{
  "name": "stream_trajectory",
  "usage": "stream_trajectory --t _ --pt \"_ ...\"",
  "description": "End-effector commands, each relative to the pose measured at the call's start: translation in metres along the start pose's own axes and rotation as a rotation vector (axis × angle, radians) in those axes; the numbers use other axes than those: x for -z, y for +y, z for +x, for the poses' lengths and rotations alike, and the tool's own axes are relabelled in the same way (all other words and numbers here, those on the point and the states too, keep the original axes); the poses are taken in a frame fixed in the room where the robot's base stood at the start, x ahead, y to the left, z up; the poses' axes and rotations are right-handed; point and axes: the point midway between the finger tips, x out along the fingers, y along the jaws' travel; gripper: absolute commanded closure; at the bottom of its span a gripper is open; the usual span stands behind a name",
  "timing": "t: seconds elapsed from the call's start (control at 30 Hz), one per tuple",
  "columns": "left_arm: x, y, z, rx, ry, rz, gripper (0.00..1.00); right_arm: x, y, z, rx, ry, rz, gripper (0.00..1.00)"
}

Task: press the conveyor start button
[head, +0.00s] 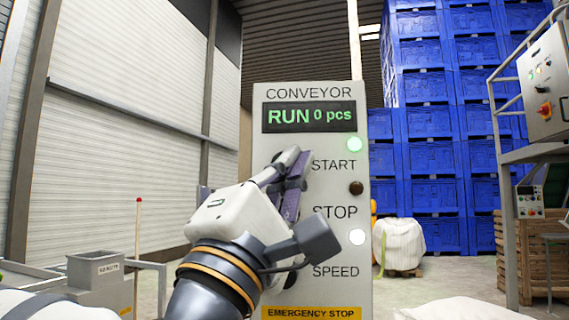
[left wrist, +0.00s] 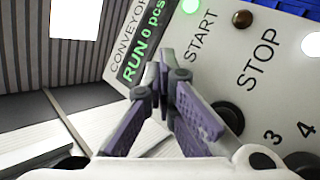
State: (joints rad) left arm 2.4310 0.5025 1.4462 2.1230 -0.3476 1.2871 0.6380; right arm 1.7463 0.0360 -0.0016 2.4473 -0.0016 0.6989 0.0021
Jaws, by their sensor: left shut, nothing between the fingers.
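The conveyor control panel (head: 338,110) is a light grey box with a display (head: 310,116) reading "RUN 0 pcs" in green. A green lamp (head: 354,144) is lit beside the START label (head: 334,165); it also shows in the left wrist view (left wrist: 190,5). My left gripper (head: 295,156) is shut and empty, its fingertips at the panel just left of START. The start button is hidden behind the fingers in both views. In the left wrist view the fingertips (left wrist: 156,80) are close to the panel; whether they touch the button I cannot tell. My right gripper is not in view.
A black button (left wrist: 228,115) shows by the STOP label (left wrist: 258,55). The lamp beside STOP (head: 356,188) is dark; a white lamp (head: 357,237) is lit lower down. A yellow EMERGENCY STOP label (head: 311,312) is below. Blue crates (head: 430,120) stand behind.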

Motion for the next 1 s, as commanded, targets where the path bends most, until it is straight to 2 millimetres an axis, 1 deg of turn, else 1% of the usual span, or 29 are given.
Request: stream_trajectory --t 0.27,0.53,0.63,1.0 --pt "-0.007 0.009 -0.01 -0.001 0.0 0.002 1.0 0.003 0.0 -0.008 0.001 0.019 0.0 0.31" --pt "-0.007 0.008 -0.012 0.001 0.001 0.001 1.0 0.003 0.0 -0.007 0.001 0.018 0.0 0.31" --pt "-0.011 0.011 -0.014 0.0 -0.002 0.001 1.0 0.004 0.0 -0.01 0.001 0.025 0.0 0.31" --pt "-0.031 0.033 -0.039 -0.003 -0.004 0.002 1.0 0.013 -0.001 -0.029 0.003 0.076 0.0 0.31"
